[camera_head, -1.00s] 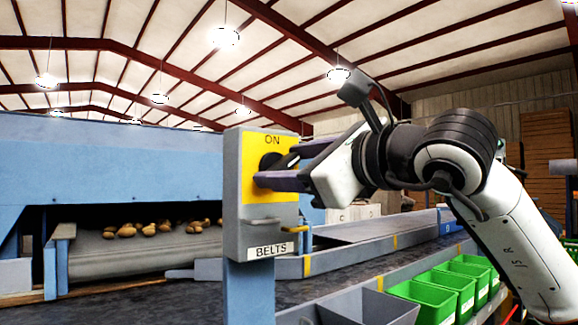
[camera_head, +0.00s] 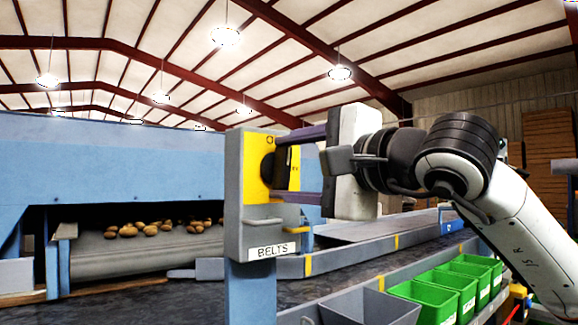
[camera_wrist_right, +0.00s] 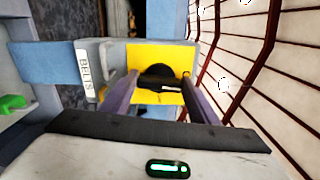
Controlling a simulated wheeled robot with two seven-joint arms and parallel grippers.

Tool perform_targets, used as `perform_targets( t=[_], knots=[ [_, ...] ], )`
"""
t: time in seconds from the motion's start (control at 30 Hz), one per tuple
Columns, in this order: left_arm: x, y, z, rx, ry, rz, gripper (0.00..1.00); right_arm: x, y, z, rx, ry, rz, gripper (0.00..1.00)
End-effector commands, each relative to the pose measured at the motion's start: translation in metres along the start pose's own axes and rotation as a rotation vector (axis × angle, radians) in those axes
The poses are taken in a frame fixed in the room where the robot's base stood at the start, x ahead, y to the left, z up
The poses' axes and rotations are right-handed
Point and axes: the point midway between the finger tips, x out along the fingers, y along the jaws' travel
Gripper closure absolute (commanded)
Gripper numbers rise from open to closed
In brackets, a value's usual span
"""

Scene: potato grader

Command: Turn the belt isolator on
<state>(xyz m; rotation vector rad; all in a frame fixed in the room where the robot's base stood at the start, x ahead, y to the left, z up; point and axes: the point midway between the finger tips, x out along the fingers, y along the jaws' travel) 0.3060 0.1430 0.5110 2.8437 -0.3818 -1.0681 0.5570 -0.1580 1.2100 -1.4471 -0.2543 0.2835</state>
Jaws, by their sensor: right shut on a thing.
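The belt isolator is a grey box (camera_head: 235,205) on a blue post, labelled BELTS, with a yellow plate (camera_head: 256,146) on its front. The word at the top of the plate is partly covered. A black rotary handle (camera_wrist_right: 158,74) sits at the middle of the yellow plate in the right wrist view. My right gripper (camera_head: 284,166) is at the plate with its two purple fingers on either side of the handle, shut on it. In the head view the fingers lie one above the other. My left gripper is not in view.
A grey hasp or bracket (camera_head: 262,224) sticks out below the plate. Behind are a blue machine (camera_head: 110,165) and a conveyor with potatoes (camera_head: 150,229). Green bins (camera_head: 420,297) and a grey bin (camera_head: 365,308) stand at the lower right. Air above the box is clear.

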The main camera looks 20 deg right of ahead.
Motion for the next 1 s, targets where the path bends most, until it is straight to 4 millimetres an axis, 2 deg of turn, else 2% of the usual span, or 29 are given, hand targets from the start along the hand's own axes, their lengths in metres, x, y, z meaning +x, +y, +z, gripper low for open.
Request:
perform_targets(
  t=[0.3, 0.8, 0.83, 0.93, 1.0],
  knots=[
    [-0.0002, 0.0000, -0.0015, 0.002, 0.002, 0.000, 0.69, -0.0004, 0.0007, 0.0004, -0.107, -0.001, 0.000, 0.68],
    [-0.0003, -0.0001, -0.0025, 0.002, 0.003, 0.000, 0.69, -0.0003, 0.0011, 0.0006, -0.129, -0.001, 0.001, 0.68],
    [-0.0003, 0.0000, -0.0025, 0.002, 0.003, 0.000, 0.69, -0.0003, 0.0011, 0.0006, -0.129, -0.001, 0.001, 0.44],
    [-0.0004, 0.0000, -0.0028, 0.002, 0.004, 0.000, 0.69, -0.0003, 0.0011, 0.0006, -0.128, -0.001, 0.001, 0.27],
    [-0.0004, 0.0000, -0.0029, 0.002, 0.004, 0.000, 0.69, -0.0002, 0.0010, 0.0005, -0.127, -0.001, 0.000, 0.27]
  ],
)
